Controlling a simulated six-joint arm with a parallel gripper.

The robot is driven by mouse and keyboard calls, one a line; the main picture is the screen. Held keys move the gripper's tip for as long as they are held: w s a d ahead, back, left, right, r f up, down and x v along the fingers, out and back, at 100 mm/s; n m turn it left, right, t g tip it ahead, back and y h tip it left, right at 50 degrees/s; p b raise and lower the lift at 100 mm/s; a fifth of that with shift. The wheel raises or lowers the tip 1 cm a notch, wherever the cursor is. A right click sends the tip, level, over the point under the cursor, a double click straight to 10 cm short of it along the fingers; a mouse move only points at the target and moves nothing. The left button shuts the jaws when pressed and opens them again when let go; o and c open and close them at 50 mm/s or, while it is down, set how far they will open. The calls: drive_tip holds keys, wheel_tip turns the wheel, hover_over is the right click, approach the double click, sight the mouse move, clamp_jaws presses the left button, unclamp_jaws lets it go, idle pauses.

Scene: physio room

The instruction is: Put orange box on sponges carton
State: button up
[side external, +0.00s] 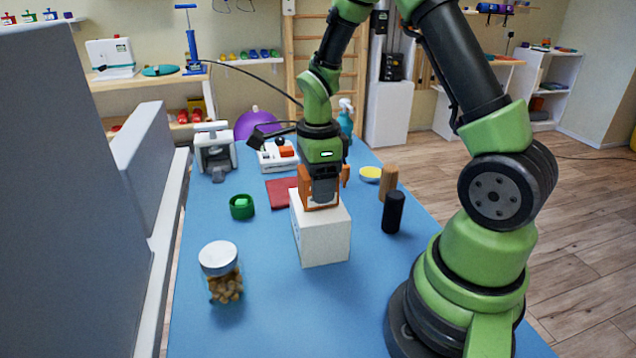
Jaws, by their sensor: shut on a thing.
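My gripper (323,193) points straight down over the middle of the blue table. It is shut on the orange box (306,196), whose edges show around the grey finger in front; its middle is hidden. A white carton (323,238), which I take for the sponges carton, stands upright directly below. The orange box is over the carton's top, at or very close to it; I cannot tell whether they touch. No print is readable on the carton's visible faces.
A jar with a pale lid (223,272) stands front left on the blue table (275,315). A green round container (242,206) is left of the carton. A black cylinder (393,212) and a wooden cylinder (389,182) stand right. A red cloth (279,191) and white devices lie behind.

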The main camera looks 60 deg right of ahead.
drive_tip(key=shift+f, duration=0.25)
drive_tip(key=shift+f, duration=0.15)
drive_tip(key=o, duration=0.9)
drive_tip(key=shift+o, duration=0.2)
